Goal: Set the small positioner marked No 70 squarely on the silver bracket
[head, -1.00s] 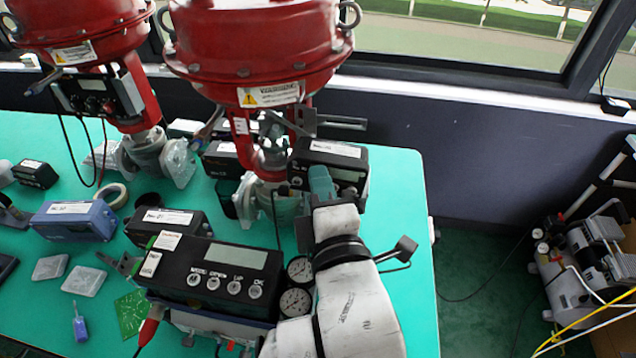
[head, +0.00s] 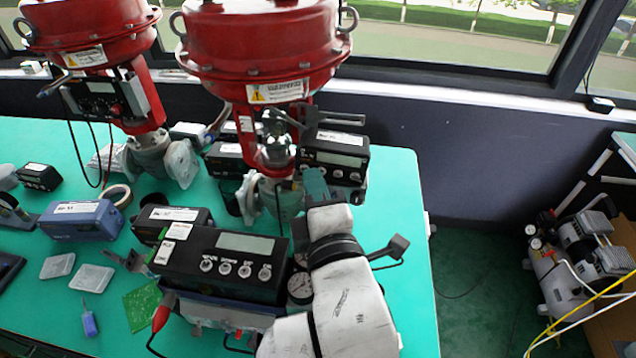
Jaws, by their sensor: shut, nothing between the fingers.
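A small black positioner (head: 352,160) with a white label and grey display is beside the right side of the middle red valve. Its label is too small to read, so I cannot confirm No 70. A grey metal bracket plate (head: 341,122) juts right from the valve's yoke, just above and behind the positioner in the head view. I cannot tell whether the positioner is seated on it or square to it. My gripper (head: 312,180) is shut and empty, just in front and to the left of the positioner, covering its lower left part.
A large black positioner (head: 215,262) with gauges stands in front, close to my arm. The red valve (head: 262,50) rises behind my gripper. A blue unit (head: 80,221) and other black boxes lie left.

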